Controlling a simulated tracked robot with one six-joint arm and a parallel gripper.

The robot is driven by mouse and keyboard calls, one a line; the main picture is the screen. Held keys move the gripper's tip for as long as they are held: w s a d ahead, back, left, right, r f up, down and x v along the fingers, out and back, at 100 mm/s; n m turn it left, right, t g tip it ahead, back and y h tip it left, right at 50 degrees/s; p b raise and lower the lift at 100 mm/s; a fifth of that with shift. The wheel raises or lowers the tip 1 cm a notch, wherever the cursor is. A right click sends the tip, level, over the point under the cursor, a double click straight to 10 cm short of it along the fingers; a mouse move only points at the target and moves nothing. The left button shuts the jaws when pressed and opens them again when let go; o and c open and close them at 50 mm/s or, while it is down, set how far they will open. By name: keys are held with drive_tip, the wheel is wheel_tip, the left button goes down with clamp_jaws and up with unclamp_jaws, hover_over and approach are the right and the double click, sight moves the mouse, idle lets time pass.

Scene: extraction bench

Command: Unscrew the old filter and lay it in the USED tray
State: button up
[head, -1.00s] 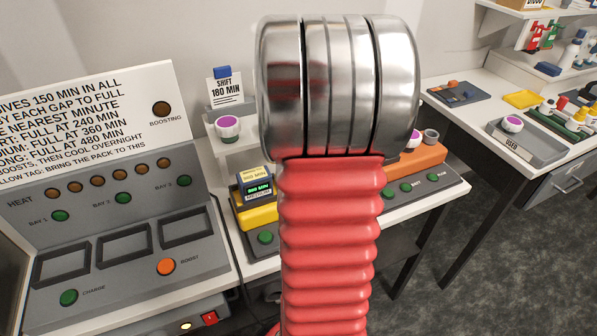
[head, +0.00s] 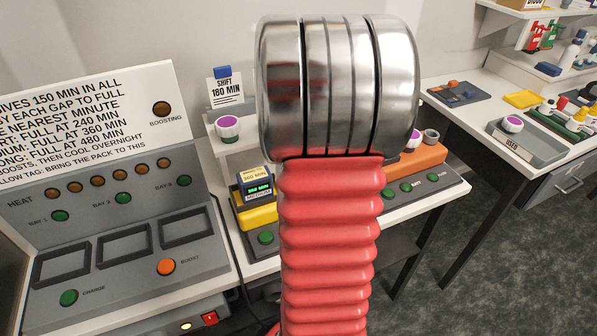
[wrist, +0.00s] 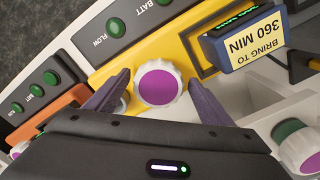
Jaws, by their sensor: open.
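A white ribbed filter with a purple top (wrist: 158,82) is on the front of the yellow unit (wrist: 185,35) in the wrist view. My gripper (wrist: 158,79) is open, with one dark finger on each side of that filter. I cannot tell whether the fingers touch it. In the head view my arm hides this filter and the gripper, and only part of the yellow unit (head: 258,216) shows. The grey USED tray (head: 546,150) is on the right-hand bench, with a white, purple-topped filter (head: 511,124) at its left end.
Another purple-topped filter (head: 228,127) stands by the SHIFT 180 MIN sign. One more (head: 412,140) shows at the orange unit (head: 425,160), right of my arm. A pack tagged 360 MIN (wrist: 245,45) stands close beside the gripper. A floor gap separates the benches.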

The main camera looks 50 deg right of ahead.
drive_tip(key=m, duration=1.4)
drive_tip(key=shift+m, duration=0.3)
drive_tip(key=m, duration=0.4)
drive_tip(key=shift+m, duration=0.3)
drive_tip(key=shift+c, duration=0.3)
drive_tip(key=c, duration=1.2)
drive_tip(key=shift+o, duration=0.2)
drive_tip(key=shift+o, duration=0.2)
drive_tip(key=shift+d+r+n, duration=0.1)
drive_tip(key=shift+n, duration=2)
